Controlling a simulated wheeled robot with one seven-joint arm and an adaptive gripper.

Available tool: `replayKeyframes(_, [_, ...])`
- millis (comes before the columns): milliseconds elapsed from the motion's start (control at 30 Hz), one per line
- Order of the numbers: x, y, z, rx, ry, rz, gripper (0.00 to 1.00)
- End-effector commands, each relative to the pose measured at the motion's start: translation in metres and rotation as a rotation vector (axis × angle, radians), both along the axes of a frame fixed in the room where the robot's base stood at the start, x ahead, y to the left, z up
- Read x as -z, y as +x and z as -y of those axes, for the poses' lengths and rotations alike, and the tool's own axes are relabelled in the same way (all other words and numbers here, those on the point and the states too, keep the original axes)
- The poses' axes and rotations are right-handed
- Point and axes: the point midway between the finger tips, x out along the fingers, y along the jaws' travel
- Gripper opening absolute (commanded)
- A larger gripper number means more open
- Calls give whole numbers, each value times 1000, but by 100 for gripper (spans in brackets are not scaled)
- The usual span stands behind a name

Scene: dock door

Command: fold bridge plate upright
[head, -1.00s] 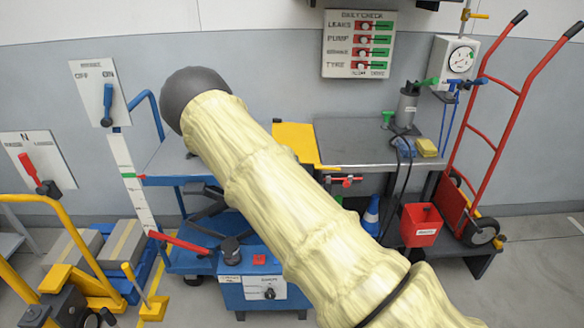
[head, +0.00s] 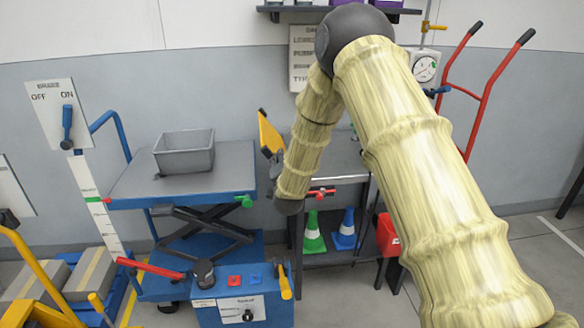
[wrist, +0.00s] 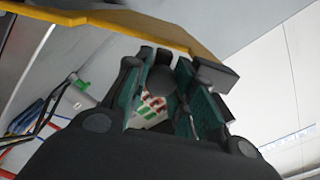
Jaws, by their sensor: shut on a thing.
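The yellow bridge plate (head: 270,135) stands steeply tilted at the left end of the grey bench, its upper edge leaning a little left toward the blue lift table (head: 125,180). My gripper (head: 277,160) is at the plate's lower right side, partly hidden behind my forearm. In the wrist view the plate's yellow edge (wrist: 120,22) crosses the top, just beyond the fingers of my gripper (wrist: 160,85). The gripper is shut on the plate; the exact contact is hard to see.
A grey bin (head: 184,152) stands on the lift table. Green (head: 313,235) and blue (head: 345,230) cones stand under the bench. A control box (head: 240,308) is in front.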

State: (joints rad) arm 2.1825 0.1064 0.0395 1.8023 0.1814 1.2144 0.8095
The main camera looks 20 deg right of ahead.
Motion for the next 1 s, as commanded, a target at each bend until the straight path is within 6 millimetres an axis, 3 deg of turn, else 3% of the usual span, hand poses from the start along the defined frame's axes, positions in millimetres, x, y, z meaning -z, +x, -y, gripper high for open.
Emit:
replayKeyframes(600, [-5,-10,44,-2,399,93,0])
replayKeyframes(1000, [-4,-15,63,-3,560,131,0])
